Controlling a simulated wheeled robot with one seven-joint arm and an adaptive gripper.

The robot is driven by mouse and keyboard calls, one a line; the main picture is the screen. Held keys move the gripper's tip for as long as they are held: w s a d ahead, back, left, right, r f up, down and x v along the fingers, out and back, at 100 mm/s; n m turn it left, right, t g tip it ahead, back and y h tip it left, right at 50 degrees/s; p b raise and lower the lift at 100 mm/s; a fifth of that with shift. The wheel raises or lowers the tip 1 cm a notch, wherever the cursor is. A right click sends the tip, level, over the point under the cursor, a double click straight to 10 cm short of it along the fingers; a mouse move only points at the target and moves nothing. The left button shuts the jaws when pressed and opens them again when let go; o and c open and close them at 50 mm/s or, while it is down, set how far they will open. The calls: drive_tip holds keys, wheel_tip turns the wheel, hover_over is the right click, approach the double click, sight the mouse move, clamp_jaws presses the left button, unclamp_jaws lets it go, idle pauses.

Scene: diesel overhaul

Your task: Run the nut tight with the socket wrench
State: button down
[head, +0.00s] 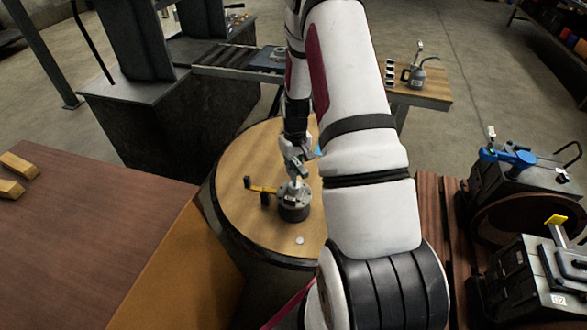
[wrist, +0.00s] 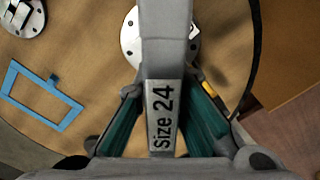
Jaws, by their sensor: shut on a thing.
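My gripper (wrist: 162,92) is shut on a grey socket wrench (wrist: 164,115) marked "Size 24", gripped between green-lined fingers. In the head view my gripper (head: 297,150) is low over the round wooden table, directly above a dark, round fixture with a pale metal top (head: 293,203). In the wrist view the wrench covers the middle of a pale metal flange (wrist: 130,40) with holes. The nut and the wrench's working end are hidden, so I cannot tell whether the socket is seated.
The round table (head: 240,225) carries a yellow-and-black piece (head: 262,189) beside the fixture and a small pale disc (head: 299,240). A blue frame (wrist: 40,95) and another flange (wrist: 22,17) lie left in the wrist view. A brown bench (head: 90,240) stands left; dark machines (head: 525,190) stand right.

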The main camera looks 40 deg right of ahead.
sight(294, 159)
drive_tip(key=m, duration=0.3)
drive_tip(key=m+b, duration=0.1)
drive_tip(key=m, duration=0.2)
drive_tip(key=shift+w+a+f, duration=0.1)
drive_tip(key=shift+w+f, duration=0.05)
drive_tip(key=shift+w, duration=0.05)
drive_tip(key=m+b, duration=0.2)
drive_tip(key=m, duration=0.4)
drive_tip(key=m+b, duration=0.2)
drive_tip(key=m, duration=0.4)
drive_tip(key=shift+f, duration=0.15)
drive_tip(key=m+b, duration=0.1)
drive_tip(key=m, duration=0.3)
drive_tip(key=shift+s+a, duration=0.1)
drive_tip(key=shift+s, duration=0.05)
drive_tip(key=shift+s+n, duration=0.1)
drive_tip(key=shift+n, duration=0.2)
drive_tip(key=shift+r+p, duration=0.7)
drive_tip(key=shift+r, duration=1.2)
